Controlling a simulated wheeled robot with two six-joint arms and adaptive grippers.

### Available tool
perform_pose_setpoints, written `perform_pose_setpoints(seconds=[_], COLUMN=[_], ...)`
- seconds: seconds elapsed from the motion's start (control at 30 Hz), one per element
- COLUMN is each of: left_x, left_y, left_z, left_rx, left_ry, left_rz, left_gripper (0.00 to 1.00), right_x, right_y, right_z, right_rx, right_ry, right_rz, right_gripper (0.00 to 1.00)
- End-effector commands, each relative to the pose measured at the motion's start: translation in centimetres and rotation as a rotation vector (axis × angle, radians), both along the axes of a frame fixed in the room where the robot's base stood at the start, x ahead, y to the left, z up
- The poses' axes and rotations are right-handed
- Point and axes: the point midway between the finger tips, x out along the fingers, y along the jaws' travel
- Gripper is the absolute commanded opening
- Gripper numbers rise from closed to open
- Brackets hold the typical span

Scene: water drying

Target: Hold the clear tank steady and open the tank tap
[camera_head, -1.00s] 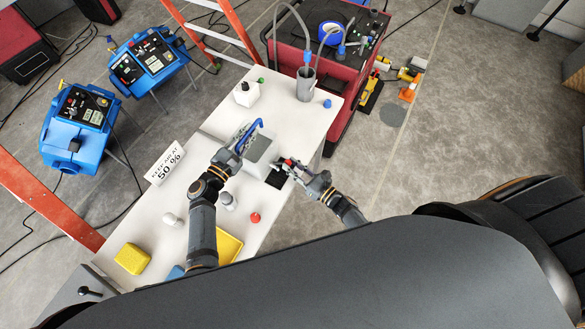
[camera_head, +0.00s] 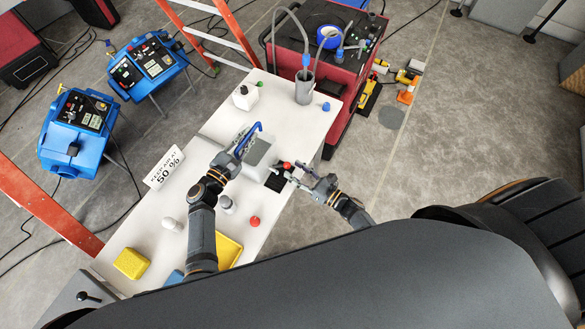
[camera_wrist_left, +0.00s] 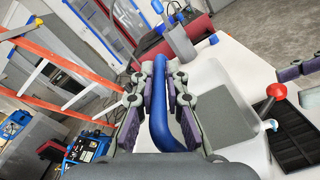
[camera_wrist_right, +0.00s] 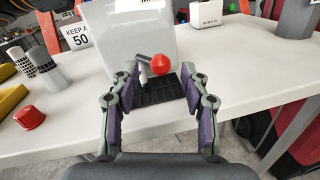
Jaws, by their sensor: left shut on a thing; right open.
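The clear tank (camera_head: 258,156), a pale box with a grey top, stands on the white table. My left gripper (camera_wrist_left: 172,95) is shut on its blue handle (camera_wrist_left: 160,100), at the tank's left side in the head view. The tap with a red knob (camera_wrist_right: 161,64) sticks out of the tank's near face in the right wrist view; it also shows in the left wrist view (camera_wrist_left: 277,91). A black slotted tray (camera_wrist_right: 155,92) lies below the tap. My right gripper (camera_head: 303,179) is open and empty, its fingers in front of the tap and apart from it.
The table's right edge is close.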

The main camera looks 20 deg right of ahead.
Motion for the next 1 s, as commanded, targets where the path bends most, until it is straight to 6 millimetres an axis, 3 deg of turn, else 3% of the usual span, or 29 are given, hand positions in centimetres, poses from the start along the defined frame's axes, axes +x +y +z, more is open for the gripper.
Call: perform_pose_setpoints(seconds=[0.2, 0.4, 0.87, 0.9, 1.0], left_x=[-0.3, -0.3, -0.3, -0.3, -0.3], left_y=[0.0, 0.0, 0.0, 0.0, 0.0], left_z=[-0.7, -0.7, -0.7, -0.7, -0.6], left_rx=[0.006, 0.006, 0.007, 0.006, 0.006], left_ry=[0.012, 0.012, 0.011, 0.012, 0.010], left_rz=[-0.001, -0.001, -0.001, -0.001, -0.001], left_gripper=[0.00, 0.00, 0.00, 0.14, 0.27], right_x=[-4.6, -7.4, -8.2, -8.2, -8.2], right_y=[-3.2, -5.3, -5.9, -5.9, -5.9], right_z=[-0.1, -0.1, 0.0, 0.0, 0.0], right_rx=[-0.003, -0.001, -0.001, -0.001, 0.000], right_ry=[0.002, 0.000, -0.002, -0.002, -0.002], right_rz=[0.002, 0.002, 0.001, 0.001, 0.001], right_gripper=[0.46, 0.46, 0.46, 0.46, 0.46])
